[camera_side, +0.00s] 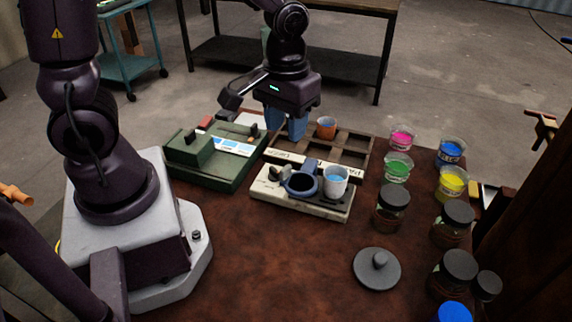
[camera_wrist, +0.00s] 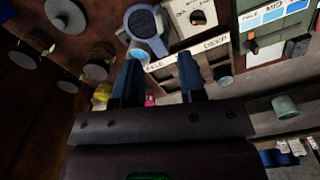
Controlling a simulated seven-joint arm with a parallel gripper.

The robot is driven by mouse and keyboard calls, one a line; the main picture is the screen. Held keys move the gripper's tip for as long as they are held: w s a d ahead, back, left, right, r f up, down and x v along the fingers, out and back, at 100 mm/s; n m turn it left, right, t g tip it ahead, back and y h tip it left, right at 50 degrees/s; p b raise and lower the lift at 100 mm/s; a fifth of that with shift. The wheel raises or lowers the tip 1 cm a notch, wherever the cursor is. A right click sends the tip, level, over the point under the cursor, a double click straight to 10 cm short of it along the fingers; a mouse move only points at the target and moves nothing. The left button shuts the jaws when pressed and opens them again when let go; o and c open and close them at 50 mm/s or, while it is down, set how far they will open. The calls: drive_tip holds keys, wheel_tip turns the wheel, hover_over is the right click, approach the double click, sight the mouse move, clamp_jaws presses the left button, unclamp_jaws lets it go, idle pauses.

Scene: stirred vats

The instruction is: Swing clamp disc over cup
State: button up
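The clamp disc (camera_side: 302,184) is a round dark blue piece on a pale base (camera_side: 290,203). It sits to the left of a pale cup (camera_side: 337,187) holding blue liquid, not over it. A blue block stands just behind the disc. In the wrist view the clamp disc (camera_wrist: 146,22) is at the top, with a blue arm running down from it. The cup (camera_wrist: 138,56) is partly hidden behind a finger. My gripper (camera_side: 291,134) is open and empty, behind the pale base; its two blue fingers (camera_wrist: 160,65) are apart in the wrist view.
A wooden compartment tray (camera_side: 357,155) with an orange cup (camera_side: 326,128) lies behind the base. A green device (camera_side: 188,157) stands left. Paint cups and dark-lidded jars (camera_side: 390,207) line the right.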

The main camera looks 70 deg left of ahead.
sight(286, 167)
wheel_tip(286, 167, down, 10)
drive_tip(key=shift+r, duration=0.1)
idle(0.4)
clamp_jaws()
